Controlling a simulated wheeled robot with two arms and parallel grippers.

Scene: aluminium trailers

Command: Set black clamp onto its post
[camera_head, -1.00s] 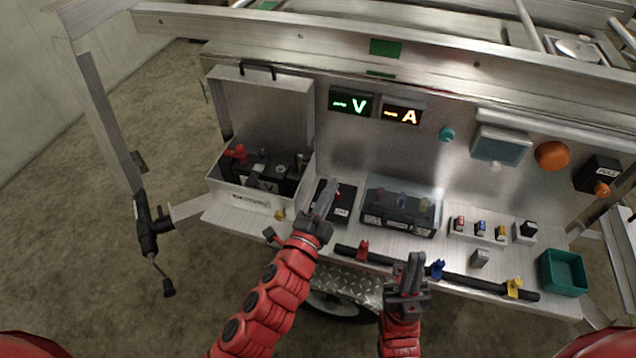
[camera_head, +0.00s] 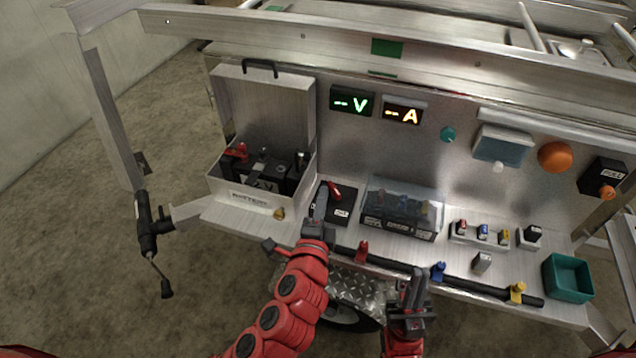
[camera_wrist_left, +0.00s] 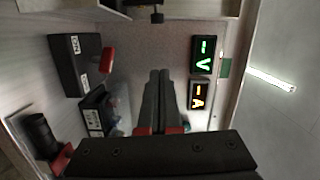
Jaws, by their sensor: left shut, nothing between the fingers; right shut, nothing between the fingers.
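The open battery box (camera_head: 262,203) stands at the left end of the shelf, with a dark battery inside. A red clamp (camera_head: 238,152) sits at the battery's left side. A black upright piece (camera_head: 301,160) at its right side looks like the black clamp; I cannot tell whether it is on its post. My left gripper (camera_head: 321,195) is shut and empty, right of the box and in front of the black switch box; its fingers also show in the left wrist view (camera_wrist_left: 161,80). My right gripper (camera_head: 419,272) is shut and empty, in front of the shelf.
A switch box with a red lever (camera_head: 343,208) and a clear-lidded fuse box (camera_head: 398,225) stand right of my left gripper. A black cable with coloured clips (camera_head: 470,283) runs along the shelf front. A teal bin (camera_head: 567,278) is at the right end. The raised lid (camera_head: 265,105) stands behind the battery.

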